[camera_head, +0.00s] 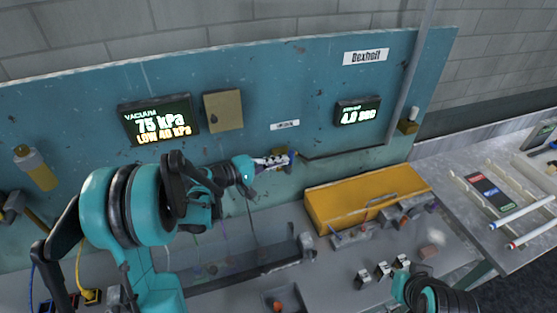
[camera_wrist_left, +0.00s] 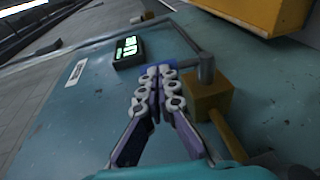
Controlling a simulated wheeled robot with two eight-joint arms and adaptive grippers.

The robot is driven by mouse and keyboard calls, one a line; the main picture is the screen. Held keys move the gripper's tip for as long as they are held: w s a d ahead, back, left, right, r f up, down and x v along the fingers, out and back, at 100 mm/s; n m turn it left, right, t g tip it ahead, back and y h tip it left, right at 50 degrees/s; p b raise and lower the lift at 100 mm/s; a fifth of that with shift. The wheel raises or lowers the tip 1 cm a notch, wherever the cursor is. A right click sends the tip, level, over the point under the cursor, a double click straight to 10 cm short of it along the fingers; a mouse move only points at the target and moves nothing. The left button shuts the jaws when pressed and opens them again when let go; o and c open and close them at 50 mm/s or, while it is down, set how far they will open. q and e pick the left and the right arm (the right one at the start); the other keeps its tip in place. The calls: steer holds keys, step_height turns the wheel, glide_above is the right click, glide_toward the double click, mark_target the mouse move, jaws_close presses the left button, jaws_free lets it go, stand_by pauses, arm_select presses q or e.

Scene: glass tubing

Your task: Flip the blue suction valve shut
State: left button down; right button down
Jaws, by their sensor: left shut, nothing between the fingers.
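The blue valve handle (camera_head: 292,154) shows as a small blue piece on the teal panel, at the tips of my left gripper. In the left wrist view the blue piece (camera_wrist_left: 160,68) is mostly hidden behind the fingertips, beside a grey post on a brass block (camera_wrist_left: 208,92). My left gripper (camera_head: 282,160) is shut and empty, its fingertips close together at the blue piece (camera_wrist_left: 158,76). I cannot tell whether they touch it.
A vacuum display (camera_head: 158,122) reads 75 kPa. A second display (camera_head: 357,113) is at the panel's right. A yellow box (camera_head: 366,196) stands right of the gripper, below a grey pipe (camera_head: 345,152).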

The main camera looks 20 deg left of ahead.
mark_target(291, 155)
arm_select(q)
steer(key=d+g+y+p, duration=0.1)
steer(key=p, duration=0.1)
steer(key=w+d+r+g+y+p, duration=0.1)
steer(key=shift+w+d+r+m+y+p, duration=0.1)
steer(key=shift+w+r+m+y+p, duration=0.1)
steer(key=shift+m+y+p, duration=0.15)
steer(key=shift+w+d+g+y+p, duration=0.3)
steer(key=shift+d+g+y+p, duration=0.25)
steer(key=shift+g+y+p, duration=0.15)
steer(key=w+d+f+m+g+y, duration=0.1)
steer(key=w+d+f+g+y, duration=0.2)
steer(key=y, duration=0.4)
steer(key=d+f+g, duration=0.1)
steer(key=g, duration=0.1)
steer(key=shift+d+g+y, duration=0.25)
steer(key=shift+g+y, duration=0.05)
steer(key=shift+y, duration=0.05)
steer(key=shift+w+d+f, duration=0.1)
steer(key=shift+w, duration=0.05)
